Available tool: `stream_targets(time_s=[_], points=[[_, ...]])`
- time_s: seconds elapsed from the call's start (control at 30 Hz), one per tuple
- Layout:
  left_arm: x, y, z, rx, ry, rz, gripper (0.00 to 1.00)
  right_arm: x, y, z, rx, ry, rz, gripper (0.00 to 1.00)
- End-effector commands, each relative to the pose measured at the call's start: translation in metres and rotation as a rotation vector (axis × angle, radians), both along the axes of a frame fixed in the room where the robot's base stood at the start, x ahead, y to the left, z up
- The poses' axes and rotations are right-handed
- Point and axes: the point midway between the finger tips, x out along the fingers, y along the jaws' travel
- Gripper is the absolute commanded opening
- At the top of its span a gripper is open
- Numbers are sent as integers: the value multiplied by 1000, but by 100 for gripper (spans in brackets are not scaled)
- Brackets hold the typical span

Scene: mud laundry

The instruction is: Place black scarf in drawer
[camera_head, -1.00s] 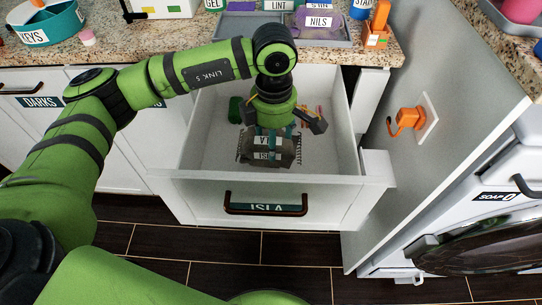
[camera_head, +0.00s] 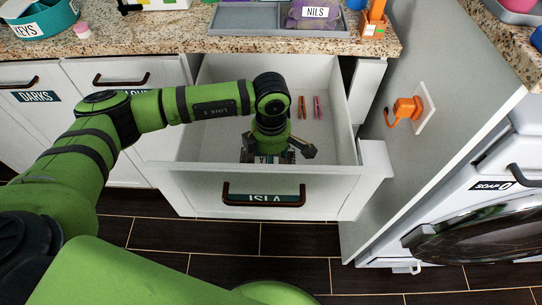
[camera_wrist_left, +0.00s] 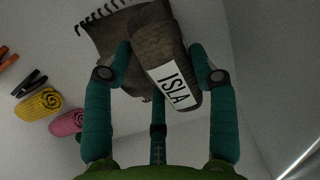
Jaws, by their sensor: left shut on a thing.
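The drawer (camera_head: 330,190) labelled ISLA is pulled open below the counter. My left gripper (camera_head: 268,157) reaches down inside it, close behind its front panel. In the left wrist view, my left gripper (camera_wrist_left: 160,62) is shut on the scarf (camera_wrist_left: 148,40), a dark grey-brown folded cloth with a black fringe and a white ISLA label. In the head view the scarf is mostly hidden by the gripper and the drawer front. I cannot tell whether it touches the drawer floor. My right gripper is not in view.
The wrist view shows a yellow roll (camera_wrist_left: 38,104) and a pink roll (camera_wrist_left: 67,122) beside the scarf. A cabinet side panel with an orange plug (camera_head: 405,110) stands at right.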

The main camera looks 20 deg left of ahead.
Motion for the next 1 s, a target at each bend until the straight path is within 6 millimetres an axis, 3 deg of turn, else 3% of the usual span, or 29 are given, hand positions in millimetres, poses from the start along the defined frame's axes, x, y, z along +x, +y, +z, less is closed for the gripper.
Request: stream_targets(time_s=[0.3,0.33,0.37,0.83,1.0], points=[[0,0,-3,-1,0,0,21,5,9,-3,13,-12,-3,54],[0,0,-2,0,0,0,70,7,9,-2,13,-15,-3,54],[0,0,-2,0,0,0,82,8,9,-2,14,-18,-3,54],[0,0,2,0,1,0,82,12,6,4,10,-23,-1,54],[1,-1,31,-1,-6,-2,82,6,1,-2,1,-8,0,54]])
